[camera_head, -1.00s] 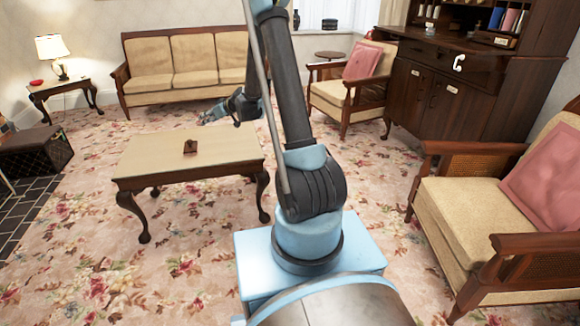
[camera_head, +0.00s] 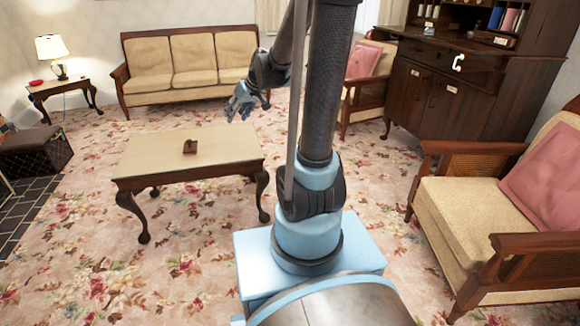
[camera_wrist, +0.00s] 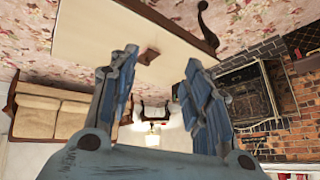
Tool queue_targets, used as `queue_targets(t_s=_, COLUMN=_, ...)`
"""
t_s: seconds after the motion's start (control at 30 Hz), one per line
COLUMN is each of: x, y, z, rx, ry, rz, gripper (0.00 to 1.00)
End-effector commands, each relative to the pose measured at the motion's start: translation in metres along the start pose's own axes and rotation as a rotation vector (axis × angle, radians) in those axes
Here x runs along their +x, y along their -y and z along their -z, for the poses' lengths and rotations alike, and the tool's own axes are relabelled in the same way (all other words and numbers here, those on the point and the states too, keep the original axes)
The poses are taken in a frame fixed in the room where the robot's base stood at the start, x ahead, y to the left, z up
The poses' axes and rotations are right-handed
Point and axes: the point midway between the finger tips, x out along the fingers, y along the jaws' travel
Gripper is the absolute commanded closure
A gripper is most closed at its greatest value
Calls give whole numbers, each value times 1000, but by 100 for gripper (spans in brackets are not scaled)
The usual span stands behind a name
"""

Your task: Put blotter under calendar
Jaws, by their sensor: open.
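A small dark brown object (camera_head: 190,146), which looks like the blotter, sits on the middle of the pale-topped coffee table (camera_head: 140,160). It also shows in the wrist view (camera_wrist: 148,57), seen between the fingers but well beyond them. My gripper (camera_head: 240,105) is open and empty, raised in the air beyond the back right corner of the table. In the wrist view my gripper (camera_wrist: 161,60) has its two blue fingers spread wide. I cannot pick out the calendar for certain.
A dark wooden desk cabinet (camera_head: 440,90) with small items on its shelves stands at the back right. A sofa (camera_head: 185,65), an armchair with a pink cushion (camera_head: 500,210) and a lamp side table (camera_head: 62,90) surround the table. Flowered carpet (camera_head: 180,270) is open in front.

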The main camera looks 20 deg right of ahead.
Motion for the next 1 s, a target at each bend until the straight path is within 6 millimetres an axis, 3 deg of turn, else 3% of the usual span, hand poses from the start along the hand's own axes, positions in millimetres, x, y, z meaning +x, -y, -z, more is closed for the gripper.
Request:
queue_targets(t_s=0.2, x=-40, y=6, z=-58, rx=66, ry=82, rz=-55, gripper=56)
queue_targets(t_s=0.5, x=-82, y=13, z=-140, rx=166, ry=189, rz=-141, gripper=56)
queue_targets(t_s=1.0, x=-123, y=18, z=-276, rx=339, ry=340, rz=-310, gripper=56)
